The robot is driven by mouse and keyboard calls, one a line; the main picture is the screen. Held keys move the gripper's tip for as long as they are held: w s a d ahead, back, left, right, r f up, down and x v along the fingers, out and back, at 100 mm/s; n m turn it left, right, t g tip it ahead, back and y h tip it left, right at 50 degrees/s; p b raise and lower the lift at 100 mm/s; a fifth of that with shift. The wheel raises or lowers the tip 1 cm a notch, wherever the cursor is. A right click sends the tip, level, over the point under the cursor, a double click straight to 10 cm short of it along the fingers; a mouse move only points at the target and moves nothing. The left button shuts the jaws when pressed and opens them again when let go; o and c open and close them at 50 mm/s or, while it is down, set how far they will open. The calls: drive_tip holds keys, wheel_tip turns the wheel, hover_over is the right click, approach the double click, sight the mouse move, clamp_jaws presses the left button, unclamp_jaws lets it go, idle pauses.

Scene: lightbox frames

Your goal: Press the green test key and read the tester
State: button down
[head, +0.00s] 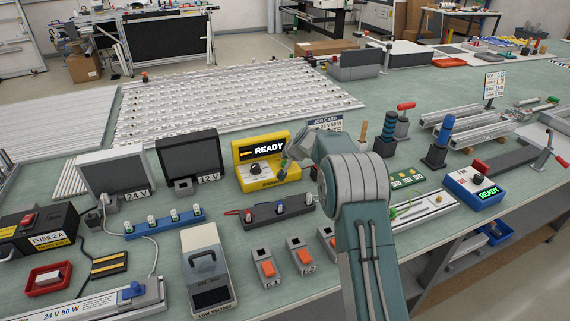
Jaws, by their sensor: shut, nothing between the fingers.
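A yellow tester (243,176) stands at the middle of the bench, and its dark display reads READY. My gripper (284,168) is at the right part of its front, with the fingers shut and empty. A small green patch shows at the fingertips; I cannot tell whether it is the green test key or whether the fingers touch it. A blue and white tester (462,187) stands to the right of my arm, and its display reads READY in green. The gripper and wrist hide part of the yellow tester's right side.
Left of the yellow tester stand two dark panels marked 24 V (113,171) and 12 V (188,155). A dark terminal strip (292,208) and several orange switches lie in front. A grey low voltage unit (205,262) stands at front left. Aluminium frames lie behind.

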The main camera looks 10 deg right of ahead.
sight(285, 164)
drive_tip(key=shift+s+f, duration=0.1)
drive_tip(key=shift+f, duration=0.2)
drive_tip(key=shift+f, duration=0.55)
idle(0.9)
drive_tip(key=shift+r, duration=0.95)
drive_tip(key=shift+r, duration=0.1)
drive_tip(key=shift+r, duration=2.4)
